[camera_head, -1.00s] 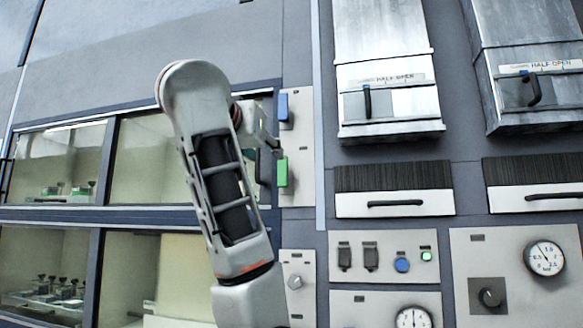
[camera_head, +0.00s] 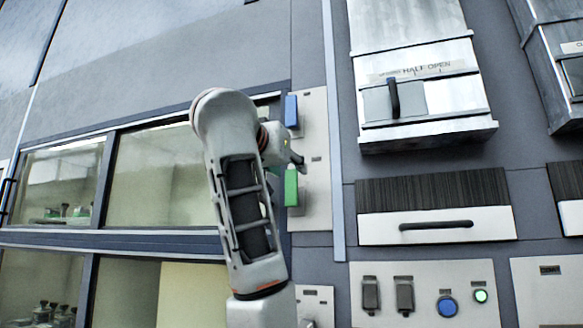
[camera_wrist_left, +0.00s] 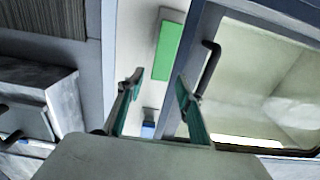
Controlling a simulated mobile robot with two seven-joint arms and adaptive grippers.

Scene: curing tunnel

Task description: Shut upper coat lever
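A pale narrow panel (camera_head: 316,210) carries a blue lever block (camera_head: 291,111) above a green lever block (camera_head: 291,187). I cannot read which is the upper coat lever. My left gripper (camera_head: 298,160) is in front of this panel, between the blue and green blocks in the picture. In the left wrist view my left gripper (camera_wrist_left: 158,88) has its two green-padded fingers well apart with nothing between them. The green block (camera_wrist_left: 168,50) shows beyond the fingertips and the blue block (camera_wrist_left: 148,130) lower, partly hidden. Contact with either block is not visible. My right gripper is out of view.
A glass-fronted cabinet (camera_head: 150,185) lies left of the panel; its dark bar handle (camera_wrist_left: 208,68) is close to one finger. To the right are a metal hood (camera_head: 420,100) marked half open, a drawer (camera_head: 435,225) and a switch panel (camera_head: 425,300).

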